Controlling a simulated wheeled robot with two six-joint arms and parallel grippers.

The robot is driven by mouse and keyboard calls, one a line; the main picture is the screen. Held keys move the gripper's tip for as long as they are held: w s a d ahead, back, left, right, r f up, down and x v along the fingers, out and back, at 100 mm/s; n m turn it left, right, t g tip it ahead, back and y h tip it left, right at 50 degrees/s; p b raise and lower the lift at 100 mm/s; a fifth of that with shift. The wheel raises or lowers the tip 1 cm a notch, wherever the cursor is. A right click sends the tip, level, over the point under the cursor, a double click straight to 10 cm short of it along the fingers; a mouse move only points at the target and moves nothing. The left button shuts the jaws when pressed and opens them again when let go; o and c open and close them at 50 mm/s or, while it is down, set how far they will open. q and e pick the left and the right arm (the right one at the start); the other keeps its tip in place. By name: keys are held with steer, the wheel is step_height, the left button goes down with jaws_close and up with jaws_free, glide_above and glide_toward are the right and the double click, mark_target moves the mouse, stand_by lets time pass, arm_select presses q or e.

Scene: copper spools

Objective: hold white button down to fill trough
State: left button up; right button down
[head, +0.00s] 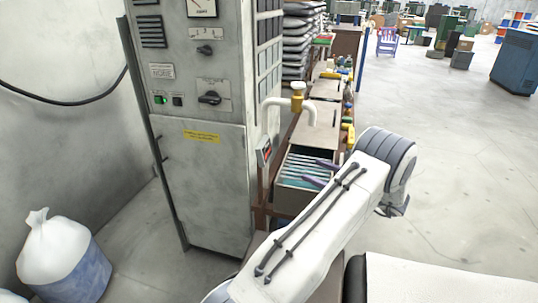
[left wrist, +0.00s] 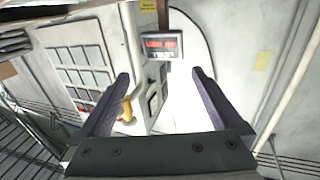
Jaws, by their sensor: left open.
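A small control box with a red lit display (head: 265,152) is on the side of the tall grey cabinet. In the left wrist view the display (left wrist: 161,43) is straight ahead, with small pale marks below it; I cannot tell which is the white button. My left gripper (head: 309,173) is open, its dark purple fingers pointing at the box from a short distance, apart from it. In the left wrist view the gripper (left wrist: 160,75) has nothing between its fingers. Below the fingers is an open bin with pale slats (head: 298,182), perhaps the trough. My right gripper is out of view.
Shelves with stacked sacks (head: 300,35) stand behind.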

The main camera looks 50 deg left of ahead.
arm_select(q)
steer(key=shift+v, duration=0.9)
